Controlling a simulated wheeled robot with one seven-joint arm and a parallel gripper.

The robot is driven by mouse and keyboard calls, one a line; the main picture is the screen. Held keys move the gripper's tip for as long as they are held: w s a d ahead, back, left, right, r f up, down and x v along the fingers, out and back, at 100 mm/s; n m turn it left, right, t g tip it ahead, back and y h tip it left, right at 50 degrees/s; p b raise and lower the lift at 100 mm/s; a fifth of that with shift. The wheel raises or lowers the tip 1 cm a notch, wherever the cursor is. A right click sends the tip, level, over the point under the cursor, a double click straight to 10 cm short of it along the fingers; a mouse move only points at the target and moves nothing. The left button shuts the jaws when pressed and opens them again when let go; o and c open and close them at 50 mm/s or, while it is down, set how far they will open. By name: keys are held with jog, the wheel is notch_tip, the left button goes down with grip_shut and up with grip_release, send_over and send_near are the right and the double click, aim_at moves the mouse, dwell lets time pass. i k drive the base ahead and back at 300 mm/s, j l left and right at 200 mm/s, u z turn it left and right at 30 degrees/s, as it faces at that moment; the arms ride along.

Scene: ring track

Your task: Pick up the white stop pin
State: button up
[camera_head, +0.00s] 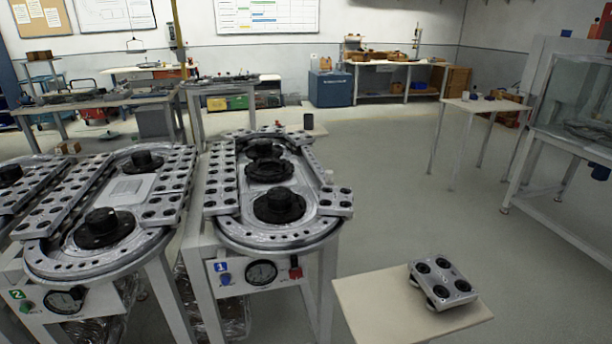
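I cannot make out a white stop pin for certain in the head view. The ring track marked 1 (290,240) is a grey metal oval with rows of dark holes and several black round hubs inside. My gripper is not in view.
A second ring track (75,266), marked 2, stands close on the left. A small pale table (375,312) at front right carries a metal block with black-ringed holes (442,284). Open floor (390,190) lies right of track 1. A glass-sided case (575,110) stands far right.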

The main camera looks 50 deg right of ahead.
aim_at(328, 177)
jog(key=i+j+z, duration=0.15)
jog(key=z, duration=0.85)
